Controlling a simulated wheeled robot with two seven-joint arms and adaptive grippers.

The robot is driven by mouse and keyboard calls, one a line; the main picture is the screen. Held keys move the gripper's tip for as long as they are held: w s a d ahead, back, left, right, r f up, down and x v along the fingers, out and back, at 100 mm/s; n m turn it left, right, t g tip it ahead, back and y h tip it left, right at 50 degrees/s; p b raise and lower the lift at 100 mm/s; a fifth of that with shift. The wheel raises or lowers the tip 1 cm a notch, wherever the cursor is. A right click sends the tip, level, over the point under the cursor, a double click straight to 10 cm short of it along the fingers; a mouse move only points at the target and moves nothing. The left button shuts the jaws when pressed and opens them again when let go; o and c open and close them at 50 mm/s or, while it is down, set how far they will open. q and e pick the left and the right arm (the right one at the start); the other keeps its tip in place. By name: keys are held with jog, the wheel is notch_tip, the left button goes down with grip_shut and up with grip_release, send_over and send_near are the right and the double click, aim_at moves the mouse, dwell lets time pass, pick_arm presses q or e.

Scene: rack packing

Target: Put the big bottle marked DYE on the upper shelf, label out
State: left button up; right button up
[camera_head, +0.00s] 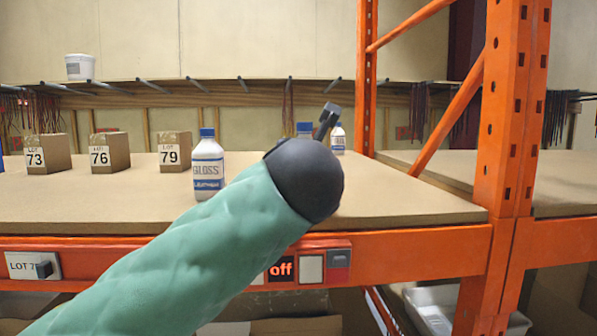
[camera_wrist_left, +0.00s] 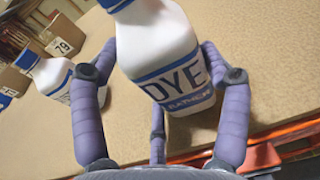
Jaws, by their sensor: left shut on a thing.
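The big white bottle marked DYE (camera_wrist_left: 178,60) stands between the purple fingers of my left gripper (camera_wrist_left: 158,62) in the left wrist view. The gripper is shut on it. Its blue-banded label faces the wrist camera. The bottle's base is close to the tan board; I cannot tell if it touches. In the head view my dark wrist covers most of a blue-capped bottle (camera_head: 304,128), probably this one. The tan shelf board (camera_head: 110,205) lies behind an orange beam. My right gripper is not in view.
A GLOSS bottle (camera_head: 208,170) stands left of my wrist. Boxes 73 (camera_head: 58,150), 76 (camera_head: 120,152) and 79 (camera_head: 184,148) stand in a row further left. A smaller bottle (camera_head: 338,139) is behind my wrist. An orange upright (camera_head: 508,110) rises at right.

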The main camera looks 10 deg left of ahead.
pick_arm(q)
jog(key=shift+f+b, duration=0.35)
jog(key=shift+f, duration=0.15)
jog(key=o, duration=1.4)
jog(key=shift+c, duration=0.2)
jog(key=shift+f, duration=0.1)
jog(key=shift+s, duration=0.1)
jog(key=v, duration=1.2)
jog(key=f+v, duration=0.1)
jog(key=v, duration=0.8)
jog(key=shift+s+d+p, duration=0.35)
jog(key=shift+s+d, duration=0.05)
